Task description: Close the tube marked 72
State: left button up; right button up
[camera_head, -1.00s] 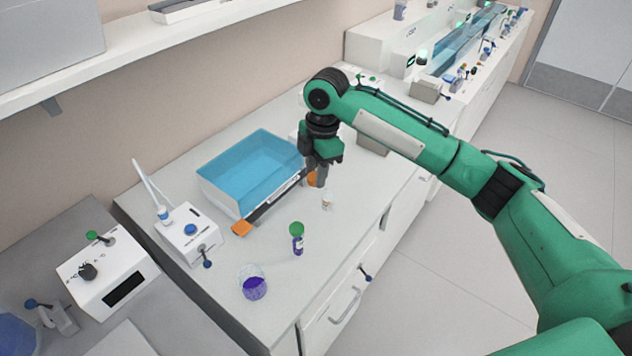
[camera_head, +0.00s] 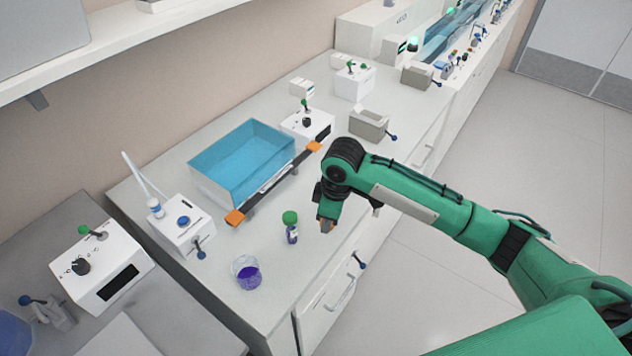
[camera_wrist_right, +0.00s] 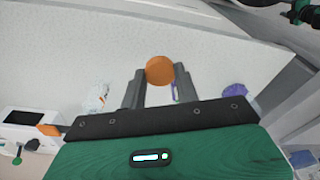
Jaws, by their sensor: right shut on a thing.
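My right gripper (camera_head: 327,226) hangs over the front part of the bench. In the right wrist view its fingers (camera_wrist_right: 160,92) are closed on a round orange cap (camera_wrist_right: 160,70), seen end-on. A small pale tube (camera_wrist_right: 97,97) shows left of the fingers in the wrist view; in the head view my arm seems to hide it. A small tube with purple content and a green cap (camera_head: 291,228) stands on the bench left of the gripper. No number can be read on either tube. My left gripper is not in view.
A beaker with purple liquid (camera_head: 246,273) stands left of the green-capped tube, near the front edge. A blue water bath (camera_head: 243,163) with an orange-ended bar along its front lies behind. A white device with a blue knob (camera_head: 181,222) stands at left.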

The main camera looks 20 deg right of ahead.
jog(key=s+d+f+m+h, duration=0.1)
jog(key=s+d+f+m, duration=0.3)
jog(key=s+f+m, duration=0.4)
jog(key=s+m, duration=0.3)
jog(key=s, duration=0.1)
jog(key=shift+s+f+m+t, duration=0.15)
jog(key=shift+f+m+t, duration=0.15)
jog(key=shift+f+m, duration=0.1)
jog(key=shift+d, duration=0.1)
